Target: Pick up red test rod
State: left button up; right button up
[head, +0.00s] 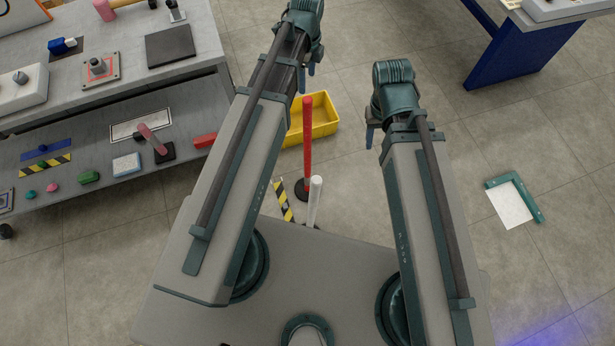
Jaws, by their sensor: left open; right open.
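The red test rod (307,140) stands upright on a round dark base on the floor, between my two arms and in front of a yellow bin. My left gripper (306,78) is at the end of the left arm, above and near the rod's top in the picture, apart from it, with its fingers partly hidden. It is open and empty. My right gripper (372,134) is to the right of the rod, apart from it, open and empty.
The yellow bin (324,122) stands on the floor behind the rod. A white post (315,200) and a yellow-black striped piece (283,200) stand nearer. A grey bench (192,72) with small items is at left. A green-framed white sheet (511,204) lies on open floor at right.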

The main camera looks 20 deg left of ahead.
aim_at(307, 97)
pick_arm(q)
jog(key=shift+f+b, duration=4.4)
jog(key=f+b, duration=0.3)
jog(key=s+f+b, duration=0.1)
jog(key=f+b, duration=0.1)
jog(key=shift+d+f, duration=0.1)
jog(key=shift+d, duration=0.1)
grip_shut()
